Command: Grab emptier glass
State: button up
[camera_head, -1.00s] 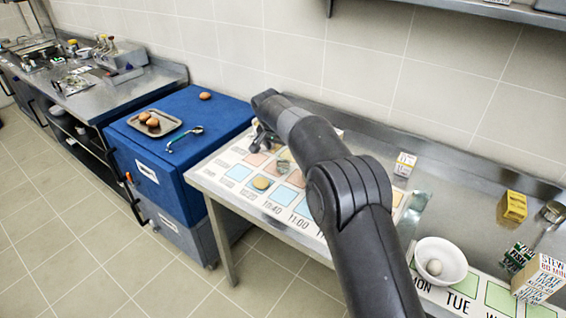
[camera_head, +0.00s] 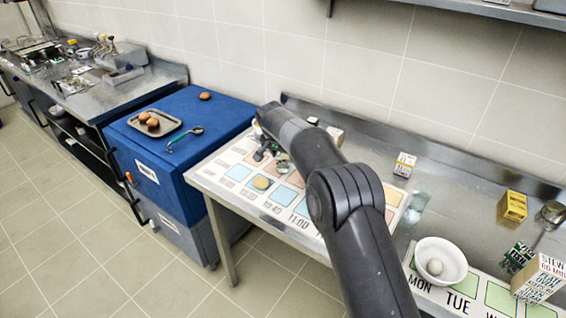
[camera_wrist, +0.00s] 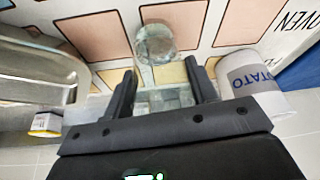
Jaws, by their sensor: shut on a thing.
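My gripper (camera_wrist: 163,88) is shut on a clear glass (camera_wrist: 165,99) in the wrist view, with one finger on each side of it. A round, clear glass shape (camera_wrist: 155,42) shows just beyond the fingertips, over the printed mat; I cannot tell whether it is part of the held glass or a second one. In the head view a small clear glass shape (camera_head: 283,162) shows beside my gripper (camera_head: 266,150), partly hidden by the arm. Another clear glass (camera_head: 416,203) stands farther right, near the white bowl. Fill levels cannot be made out.
A white can labelled POTATO (camera_wrist: 258,84) is close to the right finger. A white bowl (camera_head: 440,254) with an egg, a small box (camera_head: 405,165) and a yellow box (camera_head: 512,206) stand on the right. A blue cabinet (camera_head: 226,118) with a tray of eggs is left.

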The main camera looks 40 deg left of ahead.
jog(key=c, duration=0.4)
jog(key=shift+r, duration=0.2)
jog(key=shift+r, duration=0.8)
jog(key=w+d+r, duration=0.3)
jog(key=d+r, duration=0.6)
jog(key=d, duration=0.2)
jog(key=shift+d, duration=0.1)
dwell(2.6)
